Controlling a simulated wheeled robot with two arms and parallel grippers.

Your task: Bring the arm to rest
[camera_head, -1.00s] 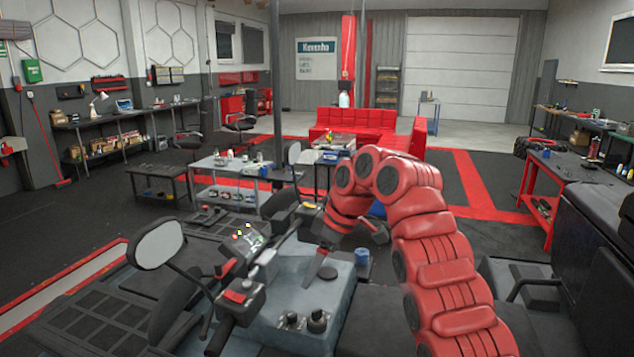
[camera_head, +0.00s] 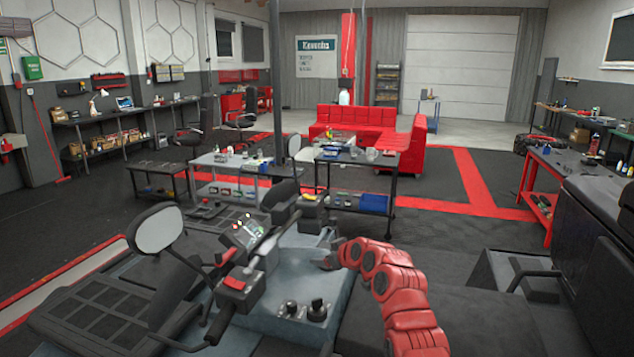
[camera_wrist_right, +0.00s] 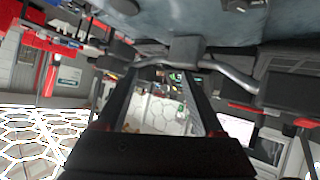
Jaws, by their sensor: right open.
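My right arm is red and segmented, and comes in from the lower right in the head view. It is bent low beside the grey-blue console. My right gripper (camera_head: 328,257) is at the arm's far end, small and dark, above the back right of the console (camera_head: 285,265). In the right wrist view the two dark fingers of this gripper (camera_wrist_right: 168,85) stand apart with nothing between them. A silver handlebar (camera_wrist_right: 235,78) shows just beyond the fingers there. My left gripper is not in view.
A round mirror (camera_head: 158,230) and a handlebar with a red switch (camera_head: 236,284) stand left of the console. Two black knobs (camera_head: 317,310) sit on its front. A black trolley (camera_head: 350,190) stands behind. A dark machine (camera_head: 600,265) is at the right. Open floor lies beyond.

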